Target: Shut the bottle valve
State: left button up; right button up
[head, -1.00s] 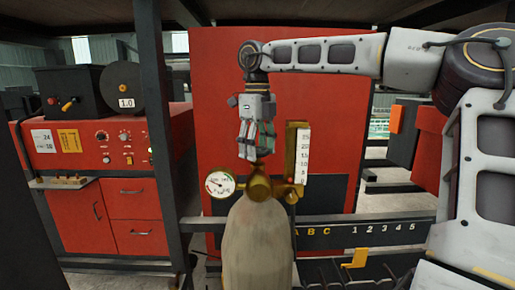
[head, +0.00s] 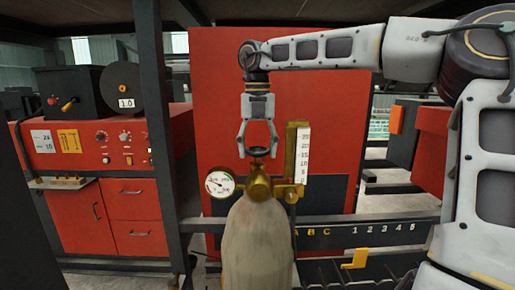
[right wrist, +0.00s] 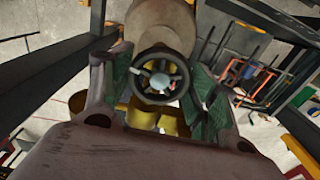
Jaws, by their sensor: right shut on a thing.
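The bottle (head: 258,240) is a tan cylinder standing upright at the front middle of the head view. On its top is a brass valve (head: 259,187) with a small dark handwheel (head: 257,152). My right gripper (head: 258,154) points down over it, with one finger on each side of the handwheel, shut on it. In the right wrist view the spoked handwheel (right wrist: 160,76) shows between the green-padded fingers, with brass below it. A round gauge (head: 220,184) sits left of the valve and an upright flow tube (head: 303,155) right of it. My left gripper is out of view.
A dark rail (head: 375,230) with letters and numbers runs behind the bottle. A yellow bracket (head: 355,258) is at the lower right. A red cabinet (head: 225,80) stands behind, and a red control panel (head: 75,150) with knobs is at the left beyond a dark post (head: 155,110).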

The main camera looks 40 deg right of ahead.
jog(key=m, duration=1)
jog(key=shift+m, duration=0.4)
jog(key=m, duration=0.3)
jog(key=shift+m, duration=0.3)
jog(key=m, duration=0.5)
jog(key=shift+m, duration=2.4)
jog(key=o, duration=1)
jog(key=shift+s, duration=0.1)
jog(key=shift+o, duration=0.2)
